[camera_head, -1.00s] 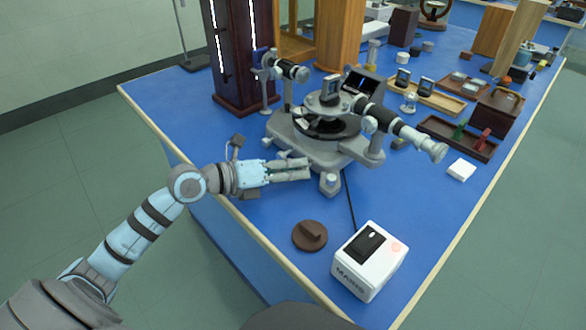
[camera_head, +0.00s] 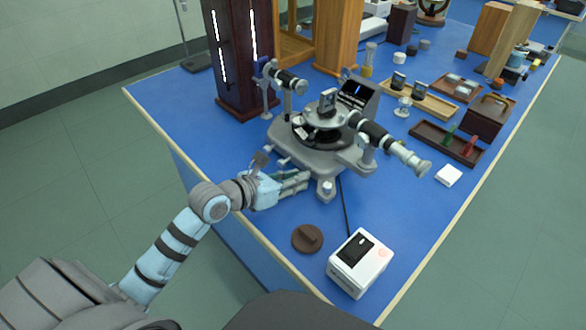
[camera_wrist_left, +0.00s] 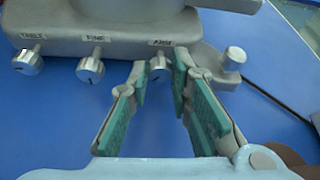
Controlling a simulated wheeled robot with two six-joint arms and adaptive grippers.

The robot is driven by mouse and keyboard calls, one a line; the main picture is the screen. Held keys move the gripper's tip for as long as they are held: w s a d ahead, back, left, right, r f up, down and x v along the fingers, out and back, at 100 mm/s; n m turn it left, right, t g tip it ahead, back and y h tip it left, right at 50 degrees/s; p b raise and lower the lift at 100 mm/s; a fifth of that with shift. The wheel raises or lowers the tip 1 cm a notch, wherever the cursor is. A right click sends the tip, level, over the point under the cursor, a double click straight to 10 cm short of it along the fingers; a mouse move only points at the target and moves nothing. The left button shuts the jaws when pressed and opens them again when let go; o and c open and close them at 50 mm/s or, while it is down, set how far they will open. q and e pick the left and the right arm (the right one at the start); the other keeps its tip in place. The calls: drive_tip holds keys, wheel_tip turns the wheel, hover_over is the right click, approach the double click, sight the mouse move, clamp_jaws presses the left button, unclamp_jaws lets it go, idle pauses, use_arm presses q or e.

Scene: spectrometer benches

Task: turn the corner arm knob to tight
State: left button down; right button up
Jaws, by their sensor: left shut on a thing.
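The grey spectrometer (camera_head: 322,148) stands on the blue bench, its base (camera_wrist_left: 120,40) filling the top of the left wrist view. Metal knobs labelled TABLE (camera_wrist_left: 28,62) and FINE (camera_wrist_left: 91,68) stick out of the base front. The corner arm knob (camera_wrist_left: 158,72) is at the right end of that row, under a label reading about ARM. My left gripper (camera_head: 305,181) is low at the base's near side. In the left wrist view its green-padded fingertips (camera_wrist_left: 160,72) are on either side of the arm knob, shut on it. The knob is partly hidden. My right gripper is not seen.
A grey foot with a round metal cap (camera_wrist_left: 234,58) sits just right of the fingers. A white box (camera_head: 358,262) with a black cable and a brown round piece (camera_head: 307,238) lie nearer. A dark lamp housing (camera_head: 240,60) stands behind left. Trays (camera_head: 445,142) lie right.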

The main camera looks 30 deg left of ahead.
use_arm(q)
drive_tip(key=shift+d+r+m+y+p, duration=0.15)
drive_tip(key=shift+m+y+p, duration=0.45)
drive_tip(key=shift+m, duration=0.4)
drive_tip(key=shift+s+m+t+y+p, duration=0.1)
drive_tip(key=shift+m+t+y+p, duration=0.3)
drive_tip(key=shift+m+y+p, duration=0.15)
drive_tip(key=m+y+p, duration=0.1)
drive_tip(key=p, duration=0.3)
drive_tip(key=m+t+p, duration=0.1)
drive_tip(key=m+p, duration=0.1)
drive_tip(key=p, duration=0.2)
drive_tip(key=shift+d+m+y+p, duration=0.2)
drive_tip(key=shift+m+y+p, duration=0.05)
drive_tip(key=shift+y+p, duration=0.1)
drive_tip(key=shift+f+m+t+p, duration=0.25)
drive_tip(key=shift+m+t+p, duration=0.05)
drive_tip(key=shift+p, duration=0.2)
drive_tip(key=c, duration=1.5)
unclamp_jaws()
drive_tip(key=shift+f, duration=0.1)
drive_tip(key=shift+o, duration=0.2)
drive_tip(key=shift+s, duration=0.1)
